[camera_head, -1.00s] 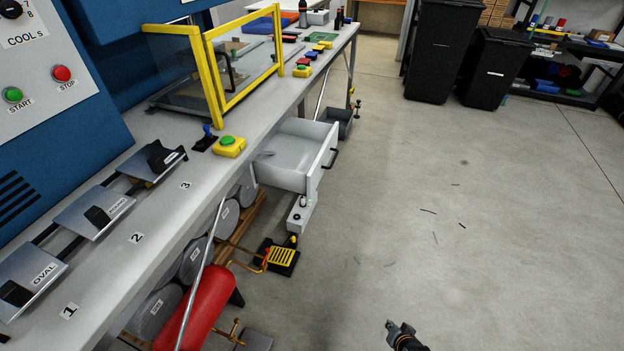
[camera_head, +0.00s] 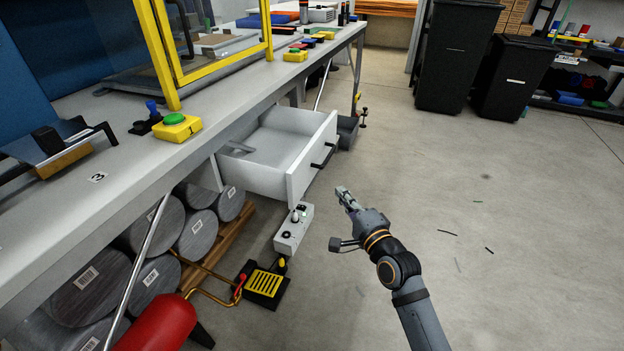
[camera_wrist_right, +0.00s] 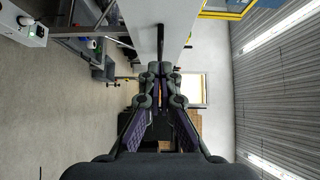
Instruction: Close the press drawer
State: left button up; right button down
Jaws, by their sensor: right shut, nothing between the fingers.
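The press drawer (camera_head: 299,181) is a light grey box under the workbench. It is pulled out, with its open, mostly empty inside showing. A dark bar handle (camera_head: 325,155) is on its front panel. My right gripper (camera_head: 344,195) is shut and empty, in front of and a little right of the drawer front. It looks apart from the panel in the head view. In the right wrist view the closed fingertips (camera_wrist_right: 160,72) show in the middle, with the dark handle (camera_wrist_right: 160,22) and the pale drawer front beyond them. My left gripper is not in view.
The workbench (camera_head: 185,160) runs along the left, with a yellow button box (camera_head: 178,128) and yellow-framed guard on top. A grey control box (camera_head: 294,230), yellow pedal (camera_head: 264,283) and red tank (camera_head: 158,325) sit below. Open floor lies right; black bins (camera_head: 455,55) stand behind.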

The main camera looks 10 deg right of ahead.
jog(key=b, duration=0.2)
send_near(310, 167)
jog(key=w+d, duration=0.2)
jog(key=w, duration=0.2)
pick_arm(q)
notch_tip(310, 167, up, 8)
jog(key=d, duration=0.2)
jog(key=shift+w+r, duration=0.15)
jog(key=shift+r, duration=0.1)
pick_arm(e)
jog(key=shift+w+a, duration=0.45)
jog(key=shift+a, duration=0.25)
jog(key=shift+w+a, duration=0.45)
jog(key=shift+a, duration=0.3)
jog(key=shift+w, duration=0.1)
